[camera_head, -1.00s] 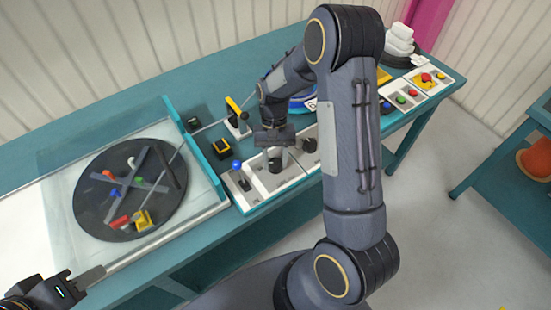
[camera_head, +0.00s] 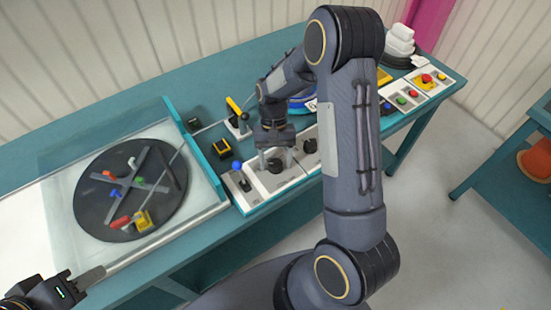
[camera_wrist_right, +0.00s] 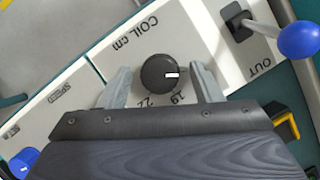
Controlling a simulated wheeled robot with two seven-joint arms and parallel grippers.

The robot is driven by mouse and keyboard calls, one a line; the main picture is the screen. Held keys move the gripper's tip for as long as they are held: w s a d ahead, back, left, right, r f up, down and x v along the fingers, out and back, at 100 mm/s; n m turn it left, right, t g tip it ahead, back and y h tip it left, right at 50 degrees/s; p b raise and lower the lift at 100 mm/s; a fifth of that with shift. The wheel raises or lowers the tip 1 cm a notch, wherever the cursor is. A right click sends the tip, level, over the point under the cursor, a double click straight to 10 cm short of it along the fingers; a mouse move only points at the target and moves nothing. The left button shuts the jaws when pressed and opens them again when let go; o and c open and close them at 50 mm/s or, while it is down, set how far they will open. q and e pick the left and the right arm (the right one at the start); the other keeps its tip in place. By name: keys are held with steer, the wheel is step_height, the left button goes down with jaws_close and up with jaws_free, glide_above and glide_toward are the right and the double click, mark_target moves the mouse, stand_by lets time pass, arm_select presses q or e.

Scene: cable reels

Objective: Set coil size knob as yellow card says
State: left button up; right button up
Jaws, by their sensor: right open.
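The coil size knob is black and round with a white mark. It sits on a white panel labelled "COIL cm" in the right wrist view (camera_wrist_right: 160,74) and the head view (camera_head: 276,166). Its mark points right in the wrist view; "19" and "22" show beside it. My right gripper (camera_head: 276,160) is open, its fingers (camera_wrist_right: 160,88) on either side of the knob with gaps showing. No readable yellow card shows; a yellow patch (camera_head: 384,76) is partly hidden behind my right arm, and I cannot tell what it is. My left gripper (camera_head: 88,278) is at the lower left, only partly visible.
A blue-balled lever (camera_wrist_right: 299,40) stands beside the coil panel. Another black knob (camera_head: 310,146) is on the other side. A dark turntable (camera_head: 100,205) lies left. A yellow-handled device (camera_head: 236,108) and yellow-black box (camera_head: 221,148) stand behind. Buttons (camera_head: 401,99) lie right.

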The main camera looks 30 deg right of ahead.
steer(key=v, duration=0.7)
steer(key=shift+w+r+b, duration=0.2)
steer(key=shift+r+b, duration=0.15)
steer(key=shift+b, duration=0.05)
steer(key=shift+d, duration=0.1)
